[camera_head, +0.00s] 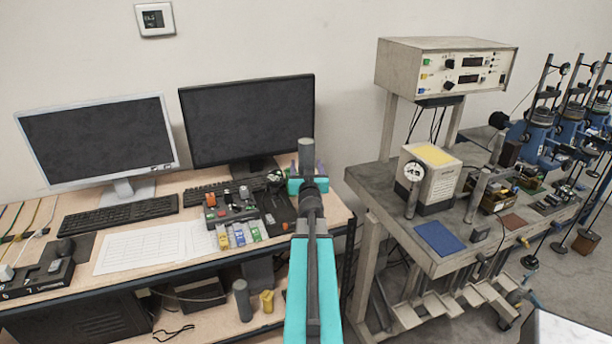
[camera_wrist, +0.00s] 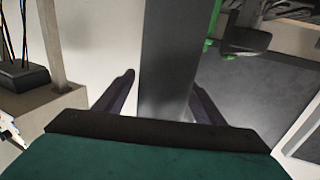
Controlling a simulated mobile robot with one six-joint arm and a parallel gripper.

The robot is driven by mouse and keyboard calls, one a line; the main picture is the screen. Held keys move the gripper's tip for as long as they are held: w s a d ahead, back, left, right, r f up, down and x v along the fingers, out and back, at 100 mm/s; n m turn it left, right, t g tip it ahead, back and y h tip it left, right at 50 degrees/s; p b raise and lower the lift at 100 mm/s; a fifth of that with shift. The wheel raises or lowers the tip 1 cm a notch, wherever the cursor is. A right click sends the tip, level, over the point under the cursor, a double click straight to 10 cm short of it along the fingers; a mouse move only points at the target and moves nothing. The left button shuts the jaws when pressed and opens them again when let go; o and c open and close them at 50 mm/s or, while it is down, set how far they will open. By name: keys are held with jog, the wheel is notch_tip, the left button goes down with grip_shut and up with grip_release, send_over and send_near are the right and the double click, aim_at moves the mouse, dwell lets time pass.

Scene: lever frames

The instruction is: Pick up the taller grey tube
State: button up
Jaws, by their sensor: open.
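A grey tube (camera_head: 306,152) stands upright at the back of the left desk, just beyond my gripper (camera_head: 307,170). Its lower part is hidden behind my gripper. In the wrist view the grey tube (camera_wrist: 167,55) shows as a wide grey column between the two dark fingers of my gripper (camera_wrist: 163,95). My gripper is open, with a finger on either side of the tube and a visible gap on the left. I cannot tell how deep the tube sits between them. Another grey tube (camera_head: 242,299) stands on the shelf under the desk.
Two monitors (camera_head: 250,118) (camera_head: 98,140) and keyboards stand left of my gripper. Small coloured bottles (camera_head: 238,234) and a dark tray (camera_head: 275,212) are close to my arm. A grey bench (camera_head: 382,190) with instruments stands at the right. A yellow cup (camera_head: 267,301) is on the shelf.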

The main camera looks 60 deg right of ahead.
dwell(0.5)
grip_shut()
